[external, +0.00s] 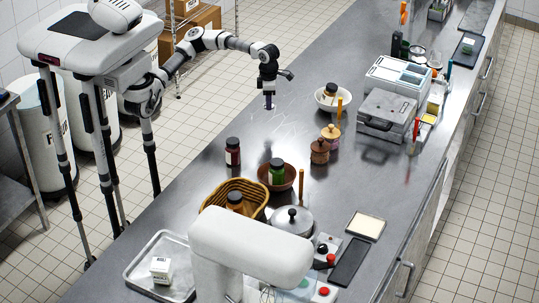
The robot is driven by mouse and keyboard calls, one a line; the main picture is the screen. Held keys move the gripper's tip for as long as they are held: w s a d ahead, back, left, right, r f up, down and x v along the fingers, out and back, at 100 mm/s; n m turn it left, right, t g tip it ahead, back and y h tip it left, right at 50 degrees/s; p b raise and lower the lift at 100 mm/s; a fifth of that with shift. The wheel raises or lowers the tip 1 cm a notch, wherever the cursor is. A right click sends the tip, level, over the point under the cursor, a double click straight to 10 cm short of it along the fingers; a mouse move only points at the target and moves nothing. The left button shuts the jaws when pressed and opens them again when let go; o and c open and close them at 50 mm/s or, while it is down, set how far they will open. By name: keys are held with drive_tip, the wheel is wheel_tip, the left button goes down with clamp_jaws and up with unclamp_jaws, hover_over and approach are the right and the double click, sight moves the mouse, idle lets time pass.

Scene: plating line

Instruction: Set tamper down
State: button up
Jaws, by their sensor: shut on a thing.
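My gripper (268,91) points down over the bare steel counter, to the left of the white bowl. It is shut on a small dark, purplish thing (269,104), which I take to be the tamper. The thing hangs upright below the fingers and is partly hidden by them. I cannot tell whether its lower end touches the counter (235,115) or is just above it.
A white bowl (324,104) holding a jar stands right of my gripper. Wooden lidded pots (320,151), a dark jar (233,152), a brown bowl (266,175) and a basket (213,199) stand nearer the camera. Grey appliances (385,113) stand at right. Counter around my gripper is clear.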

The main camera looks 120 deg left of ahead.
drive_tip(key=w+d+f+m, duration=0.1)
drive_tip(key=w+d+m, duration=0.1)
drive_tip(key=d+m, duration=0.6)
drive_tip(key=w+d+f+m, duration=0.1)
drive_tip(key=w+d+m, duration=0.1)
drive_tip(key=d+m, duration=0.7)
drive_tip(key=w+d+f+m, duration=0.1)
drive_tip(key=w+d+m, duration=0.2)
drive_tip(key=d+m, duration=0.6)
drive_tip(key=shift+f+m, duration=0.2)
drive_tip(key=shift+m, duration=1)
drive_tip(key=shift+f+m, duration=0.15)
drive_tip(key=shift+m, duration=1.05)
drive_tip(key=d+m, duration=0.2)
drive_tip(key=m, duration=0.1)
drive_tip(key=d+m, duration=0.3)
drive_tip(key=d+f+m, duration=0.1)
drive_tip(key=d+m, duration=0.2)
drive_tip(key=shift+s+d+m, duration=0.15)
drive_tip(key=shift+s+m, duration=0.2)
drive_tip(key=shift+m, duration=0.05)
drive_tip(key=shift+s+d+m, duration=0.1)
drive_tip(key=shift+d+m, duration=0.35)
drive_tip(key=shift+m, duration=0.25)
drive_tip(key=a, duration=0.6)
drive_tip(key=shift+a, duration=0.35)
